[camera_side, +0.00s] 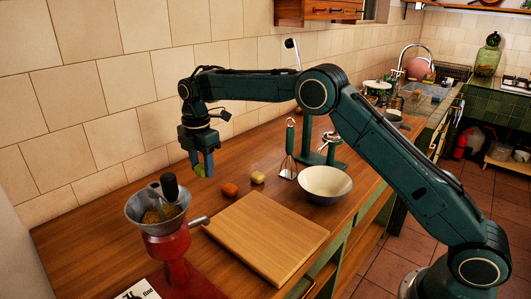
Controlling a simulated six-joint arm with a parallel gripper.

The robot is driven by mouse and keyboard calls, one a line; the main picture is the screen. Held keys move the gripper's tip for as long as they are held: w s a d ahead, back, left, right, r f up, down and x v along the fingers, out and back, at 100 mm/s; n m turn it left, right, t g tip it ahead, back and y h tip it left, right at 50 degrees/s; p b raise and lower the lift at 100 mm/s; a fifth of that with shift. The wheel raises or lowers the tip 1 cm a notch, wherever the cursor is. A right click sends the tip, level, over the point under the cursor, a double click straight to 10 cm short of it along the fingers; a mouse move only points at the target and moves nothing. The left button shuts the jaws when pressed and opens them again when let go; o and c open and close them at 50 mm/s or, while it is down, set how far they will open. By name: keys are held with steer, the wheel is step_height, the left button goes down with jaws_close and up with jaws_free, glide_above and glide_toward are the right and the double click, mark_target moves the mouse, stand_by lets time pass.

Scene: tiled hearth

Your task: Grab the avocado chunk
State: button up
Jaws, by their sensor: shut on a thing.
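My gripper (202,163) hangs pointing down above the wooden counter, between the red grinder and the small round items. It is shut on a small yellow-green piece, the avocado chunk (200,170), which shows between the fingers. The fingers hide most of the chunk. It is held above the counter, clear of the things around it.
A red grinder with a metal hopper (137,208) stands at front left. A cutting board (265,238) lies in front. The tiled wall (95,120) is behind.

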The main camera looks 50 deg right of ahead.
mark_target(203, 172)
step_height(203, 172, up, 9)
stand_by(0.4)
steer(key=shift+d+r, duration=0.1)
stand_by(0.5)
